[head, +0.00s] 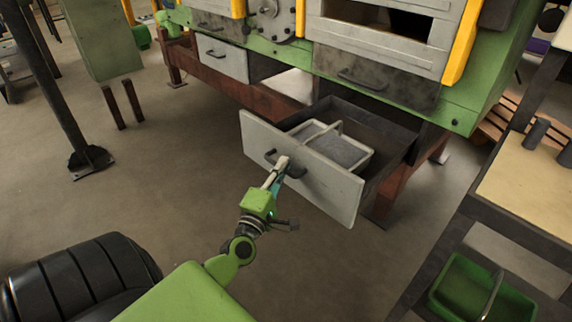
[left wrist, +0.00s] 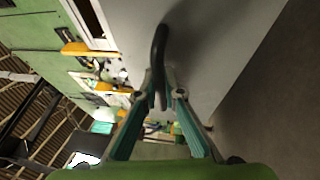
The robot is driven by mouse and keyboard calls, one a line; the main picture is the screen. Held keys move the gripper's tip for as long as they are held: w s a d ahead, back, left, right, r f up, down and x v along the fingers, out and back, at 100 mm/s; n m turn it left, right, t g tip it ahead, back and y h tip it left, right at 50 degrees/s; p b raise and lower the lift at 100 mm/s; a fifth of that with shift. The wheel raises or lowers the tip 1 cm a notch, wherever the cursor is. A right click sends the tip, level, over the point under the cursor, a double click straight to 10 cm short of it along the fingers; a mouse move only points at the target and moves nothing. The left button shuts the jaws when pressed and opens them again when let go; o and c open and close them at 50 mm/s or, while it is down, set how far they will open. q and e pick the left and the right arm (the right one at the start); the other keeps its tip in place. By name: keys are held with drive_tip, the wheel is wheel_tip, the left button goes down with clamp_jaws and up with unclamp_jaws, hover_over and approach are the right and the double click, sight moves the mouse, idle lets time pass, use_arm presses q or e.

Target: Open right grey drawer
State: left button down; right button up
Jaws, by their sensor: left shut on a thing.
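The right grey drawer (head: 325,185) stands pulled well out from the green furnace in the head view. A light grey basket (head: 367,157) with a raised handle sits inside it. The drawer's dark handle (head: 298,174) is on its front panel. My left gripper (head: 282,163) is shut on this handle. In the left wrist view, the curved handle (left wrist: 160,45) runs down between the fingers of my left gripper (left wrist: 158,88), with the grey drawer front (left wrist: 225,50) behind it. My right gripper is in neither view.
A closed left grey drawer (head: 222,59) is under the furnace (head: 455,119). A table (head: 525,187) with a green crate (head: 455,290) below stands at the right. A black post (head: 62,95) stands at the left. The floor (head: 165,165) left of the open drawer is clear.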

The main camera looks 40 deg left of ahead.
use_arm(q)
drive_tip(key=shift+s, duration=0.15)
drive_tip(key=c, duration=2.4)
unclamp_jaws()
drive_tip(key=v, duration=1.2)
